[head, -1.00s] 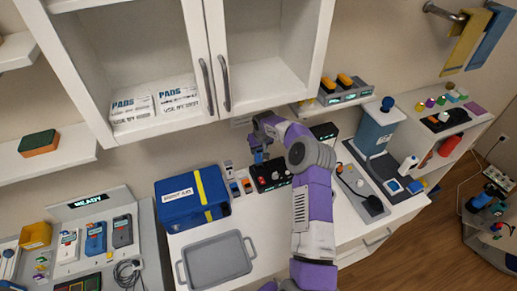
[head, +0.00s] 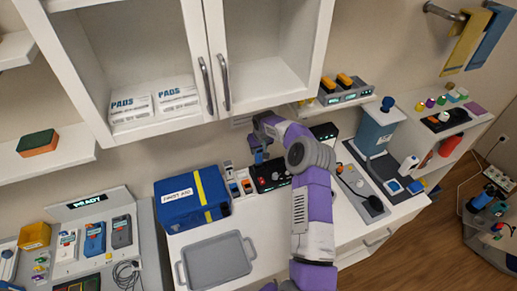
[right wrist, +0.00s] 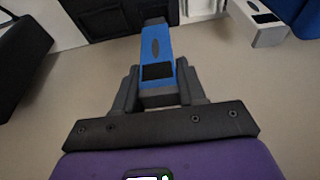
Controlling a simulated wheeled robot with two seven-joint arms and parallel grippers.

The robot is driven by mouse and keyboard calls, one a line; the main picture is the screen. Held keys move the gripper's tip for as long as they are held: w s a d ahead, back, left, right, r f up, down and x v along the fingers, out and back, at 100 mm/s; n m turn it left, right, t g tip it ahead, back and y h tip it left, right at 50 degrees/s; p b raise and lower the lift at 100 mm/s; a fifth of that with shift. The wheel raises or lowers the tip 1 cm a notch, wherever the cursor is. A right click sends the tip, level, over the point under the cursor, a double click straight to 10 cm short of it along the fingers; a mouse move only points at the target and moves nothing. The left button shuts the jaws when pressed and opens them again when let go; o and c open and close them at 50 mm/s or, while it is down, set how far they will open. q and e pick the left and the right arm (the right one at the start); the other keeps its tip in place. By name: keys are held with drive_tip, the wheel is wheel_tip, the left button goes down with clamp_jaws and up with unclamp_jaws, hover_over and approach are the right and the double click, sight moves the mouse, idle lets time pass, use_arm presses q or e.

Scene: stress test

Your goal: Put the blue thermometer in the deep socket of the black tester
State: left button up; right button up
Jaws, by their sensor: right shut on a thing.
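My right gripper (head: 256,148) is shut on the blue thermometer (head: 259,158) at the black tester (head: 268,178) on the white counter. In the right wrist view the blue thermometer (right wrist: 157,46) stands between the two dark fingers of my right gripper (right wrist: 155,88), its far end pointing towards the black tester (right wrist: 98,18). Its grey tip overlaps the tester's edge in that picture; I cannot tell whether it is inside a socket. The tester's sockets are too small or hidden to tell apart. My left gripper is not in view.
A blue first-aid box (head: 192,198) stands left of the tester, with small devices (head: 233,180) between them. A grey tray (head: 216,262) lies in front. A grey panel with a round knob (head: 374,204) is to the right. Cabinet doors (head: 264,45) hang above.

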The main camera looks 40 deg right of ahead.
drive_tip(key=shift+f+b, duration=1.55)
drive_tip(key=shift+f, duration=0.15)
drive_tip(key=o, duration=1.1)
drive_tip(key=shift+o, duration=0.2)
drive_tip(key=v, duration=0.7)
drive_tip(key=shift+r+b, duration=0.3)
drive_tip(key=shift+b, duration=0.05)
drive_tip(key=shift+s, duration=0.15)
